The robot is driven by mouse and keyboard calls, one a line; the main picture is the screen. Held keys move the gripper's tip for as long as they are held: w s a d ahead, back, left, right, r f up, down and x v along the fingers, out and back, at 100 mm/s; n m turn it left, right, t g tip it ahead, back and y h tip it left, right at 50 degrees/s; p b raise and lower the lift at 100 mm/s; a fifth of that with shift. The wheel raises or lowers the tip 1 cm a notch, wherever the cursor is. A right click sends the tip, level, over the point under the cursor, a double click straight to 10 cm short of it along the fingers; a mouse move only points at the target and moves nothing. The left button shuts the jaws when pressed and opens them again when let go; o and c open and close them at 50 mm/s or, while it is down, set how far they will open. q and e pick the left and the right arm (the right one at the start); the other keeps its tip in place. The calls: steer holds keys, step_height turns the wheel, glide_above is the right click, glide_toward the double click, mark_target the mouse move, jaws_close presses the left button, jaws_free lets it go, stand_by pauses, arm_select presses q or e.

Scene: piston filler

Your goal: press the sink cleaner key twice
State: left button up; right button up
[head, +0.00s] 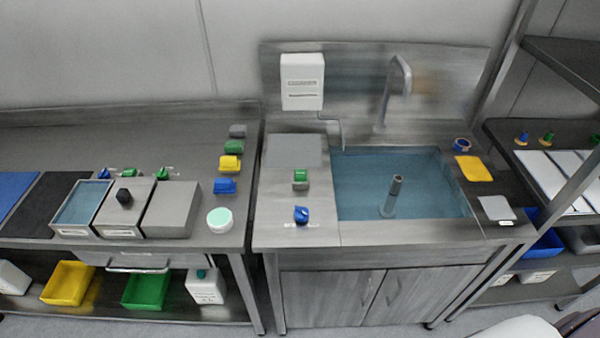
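The steel sink unit (268,238) stands right of centre, with a blue-tinted basin (352,205). On the deck left of the basin is a green-topped key (300,174) on a small block. In front of it is a blue knob (301,214) with a label too small to read. A white labelled dispenser (302,80) hangs on the splashback above. I cannot read which of these controls bears the sink cleaner name. Neither of my grippers can be made out in the head view.
A counter on the left holds trays, coloured sponges or blocks (230,163) and a round mint-lidded pot (219,220). A faucet (392,90) rises behind the basin, and a pipe (391,195) stands in it. A shelf rack (520,160) is at right.

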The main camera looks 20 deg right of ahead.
jaws_close()
stand_by(1.3)
